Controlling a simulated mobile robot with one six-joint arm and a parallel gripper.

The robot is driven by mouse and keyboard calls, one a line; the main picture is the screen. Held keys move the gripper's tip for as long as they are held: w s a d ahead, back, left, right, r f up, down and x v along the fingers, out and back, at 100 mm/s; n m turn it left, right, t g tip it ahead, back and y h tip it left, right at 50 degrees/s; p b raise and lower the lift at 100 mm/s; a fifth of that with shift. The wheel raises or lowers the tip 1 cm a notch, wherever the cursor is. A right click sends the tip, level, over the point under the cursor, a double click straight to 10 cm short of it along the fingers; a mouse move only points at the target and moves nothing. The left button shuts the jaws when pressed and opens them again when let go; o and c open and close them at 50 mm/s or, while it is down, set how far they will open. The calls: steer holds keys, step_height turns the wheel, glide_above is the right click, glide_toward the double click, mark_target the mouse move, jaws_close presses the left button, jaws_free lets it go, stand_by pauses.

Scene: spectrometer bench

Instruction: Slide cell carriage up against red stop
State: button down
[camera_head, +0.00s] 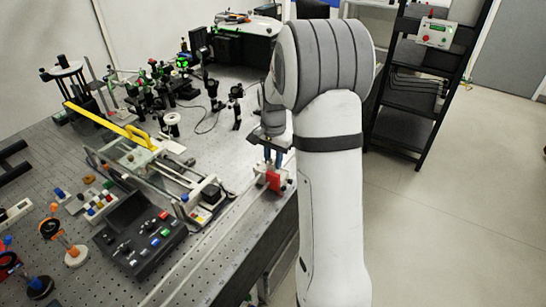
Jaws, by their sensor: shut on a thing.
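My gripper (271,158) points down at the right edge of the bench, just left of my white arm. A red block (273,181), which looks like the red stop, is right below the fingertips. A pale part (259,168) sits just left of it. I cannot tell whether carriage and stop touch.
A black control box (140,240) with coloured buttons and a clear-topped fixture (140,160) with a yellow bar stand left on the perforated bench (215,230). Optics posts (150,85) crowd the back. A black shelf rack (408,110) stands right. The floor is clear.

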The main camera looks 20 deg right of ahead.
steer(key=shift+s+a+f, duration=0.1)
steer(key=c, duration=1.2)
jaws_free()
steer(key=shift+r, duration=0.5)
step_height(320, 180, up, 7)
steer(key=shift+b, duration=0.4)
